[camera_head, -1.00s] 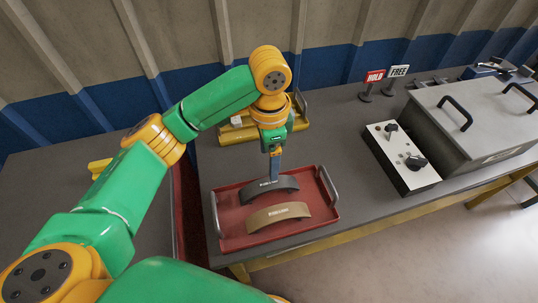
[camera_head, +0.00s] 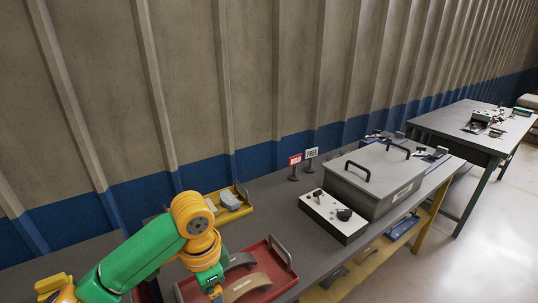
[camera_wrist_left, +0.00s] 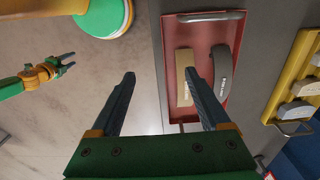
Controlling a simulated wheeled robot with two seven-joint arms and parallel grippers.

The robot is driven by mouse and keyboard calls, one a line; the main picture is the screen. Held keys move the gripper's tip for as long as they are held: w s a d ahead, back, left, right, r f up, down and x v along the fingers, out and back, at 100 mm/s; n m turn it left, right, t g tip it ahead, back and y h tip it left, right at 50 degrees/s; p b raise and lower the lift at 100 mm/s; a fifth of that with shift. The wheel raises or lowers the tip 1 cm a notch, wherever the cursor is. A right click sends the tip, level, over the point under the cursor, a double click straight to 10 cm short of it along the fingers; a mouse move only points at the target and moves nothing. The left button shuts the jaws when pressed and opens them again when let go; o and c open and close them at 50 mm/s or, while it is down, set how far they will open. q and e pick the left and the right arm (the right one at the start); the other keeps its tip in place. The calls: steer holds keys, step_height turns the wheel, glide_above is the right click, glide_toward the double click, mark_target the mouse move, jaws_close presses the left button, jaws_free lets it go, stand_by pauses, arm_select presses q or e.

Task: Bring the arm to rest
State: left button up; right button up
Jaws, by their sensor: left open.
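My left gripper (camera_head: 217,292) is at the bottom edge of the head view, by the left part of the red tray (camera_head: 263,244). In the left wrist view its fingers (camera_wrist_left: 160,74) are apart with nothing between them. The dark brake shoe (camera_head: 240,261) and the tan brake shoe (camera_head: 247,287) lie side by side in the red tray. In the left wrist view one fingertip overlaps the tan shoe (camera_wrist_left: 184,80), with the dark shoe (camera_wrist_left: 221,75) beyond. My right gripper (camera_wrist_left: 65,62) shows small at the left of that view, its fingers apart.
A yellow tray (camera_head: 243,193) with grey pieces stands behind the red tray. A white control box (camera_head: 330,216) and a grey lidded case (camera_head: 375,178) stand to the right, with HOLD (camera_head: 294,160) and FREE (camera_head: 311,153) signs behind. Another table (camera_head: 450,124) is farther right.

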arm_select(q)
steer(key=s+d+f+n+t+h, duration=0.2)
steer(key=s+d+f+n+h, duration=0.3)
steer(key=f, duration=0.6)
steer(key=s+a+f+n+t+y, duration=0.1)
steer(key=s+a+f+n+y, duration=0.35)
steer(key=s+a, duration=0.6)
step_height(320, 180, down, 15)
steer(key=s, duration=0.1)
steer(key=s+a+f+g, duration=0.2)
steer(key=s+f, duration=1)
steer(key=s, duration=0.1)
steer(key=shift+a+m, duration=0.15)
steer(key=shift+m, duration=0.2)
steer(key=shift+y, duration=0.25)
